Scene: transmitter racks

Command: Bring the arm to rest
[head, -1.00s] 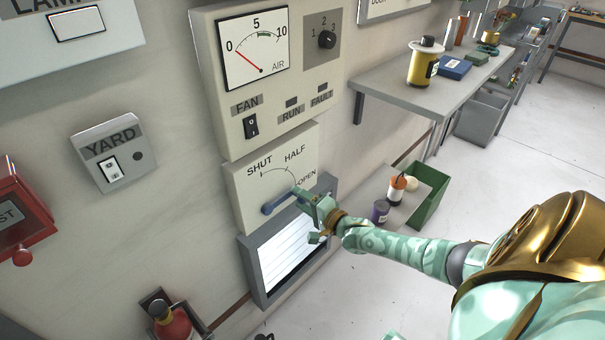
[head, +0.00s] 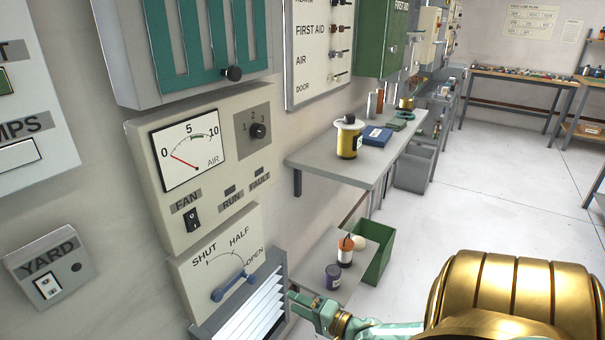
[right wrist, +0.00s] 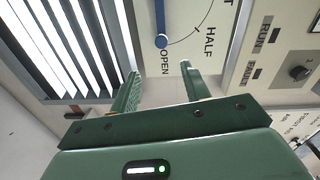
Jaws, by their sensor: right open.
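My right gripper (head: 306,300) is just right of the louvre vent, apart from the blue lever (head: 233,287) on the SHUT/HALF/OPEN panel (head: 203,272). The lever's right end lies near the OPEN mark. In the right wrist view the two green fingers (right wrist: 158,82) stand apart with nothing between them. The blue lever (right wrist: 161,40) is beyond them, its round end beside the word OPEN. My left gripper is not in view.
The louvre vent (head: 252,318) is under the panel. A grey shelf (head: 335,166) with a yellow canister (head: 349,138) juts from the wall. A low shelf (head: 325,262) with small jars and a green bin (head: 375,254) stand right of the vent. The floor beyond is clear.

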